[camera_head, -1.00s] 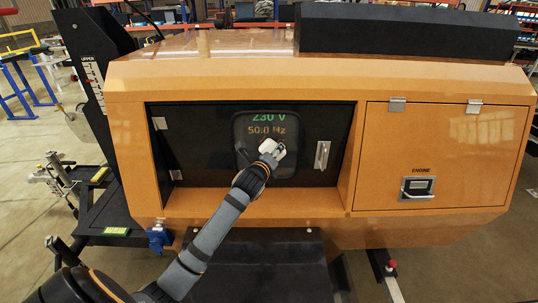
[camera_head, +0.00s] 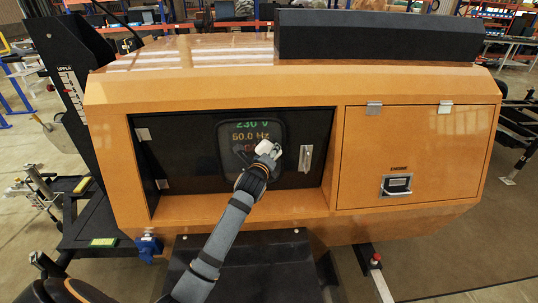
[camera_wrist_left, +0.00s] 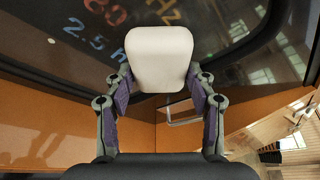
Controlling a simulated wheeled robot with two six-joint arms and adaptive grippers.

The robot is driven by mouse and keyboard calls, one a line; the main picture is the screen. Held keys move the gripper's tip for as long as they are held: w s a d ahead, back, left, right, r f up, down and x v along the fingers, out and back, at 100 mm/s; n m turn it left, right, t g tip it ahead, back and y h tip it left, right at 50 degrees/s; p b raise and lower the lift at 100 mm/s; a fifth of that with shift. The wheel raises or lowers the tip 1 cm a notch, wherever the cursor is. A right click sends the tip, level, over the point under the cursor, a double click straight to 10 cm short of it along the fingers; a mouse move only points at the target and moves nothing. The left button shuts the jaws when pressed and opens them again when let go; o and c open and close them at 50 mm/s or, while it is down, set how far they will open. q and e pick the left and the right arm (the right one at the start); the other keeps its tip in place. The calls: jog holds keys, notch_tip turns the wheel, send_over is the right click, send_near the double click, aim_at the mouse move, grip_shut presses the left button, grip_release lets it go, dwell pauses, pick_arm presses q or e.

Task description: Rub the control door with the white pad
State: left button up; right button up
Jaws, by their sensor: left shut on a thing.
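The control door (camera_head: 185,150) is the dark panel on the left of the orange light tower body. It is shut and has a window (camera_head: 250,132) with a lit readout behind it. My left gripper (camera_head: 266,155) is shut on the white pad (camera_head: 264,147) in front of the lower right part of this window. In the left wrist view the white pad (camera_wrist_left: 159,58) sits between both fingers of my left gripper (camera_wrist_left: 160,88), with the window's readout digits behind it. I cannot tell whether the pad touches the door. My right gripper is not in view.
The door's handle (camera_head: 305,158) is just right of the pad. The shut engine door (camera_head: 415,150) is further right. A black platform (camera_head: 243,268) lies below the body. A blue socket (camera_head: 149,247) hangs at the lower left.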

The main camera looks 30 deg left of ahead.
aim_at(258, 154)
pick_arm(q)
jog(key=shift+s+a+p, duration=0.5)
jog(key=shift+a+p, duration=0.05)
jog(key=shift+a, duration=0.35)
jog(key=shift+s+a+p, duration=0.5)
jog(key=shift+a+p, duration=0.05)
jog(key=shift+a, duration=0.3)
jog(key=shift+s+a+r+p, duration=0.1)
jog(key=shift+s+a+p, duration=0.4)
jog(key=shift+a, duration=0.2)
jog(key=shift+s+a+p, duration=0.4)
jog(key=shift+a+p, duration=0.05)
jog(key=shift+a, duration=0.2)
jog(key=shift+s+a, duration=0.2)
jog(key=shift+a, duration=0.15)
jog(key=shift+r+p, duration=0.85)
jog(key=shift+p, duration=0.4)
jog(key=shift+d+f, duration=0.1)
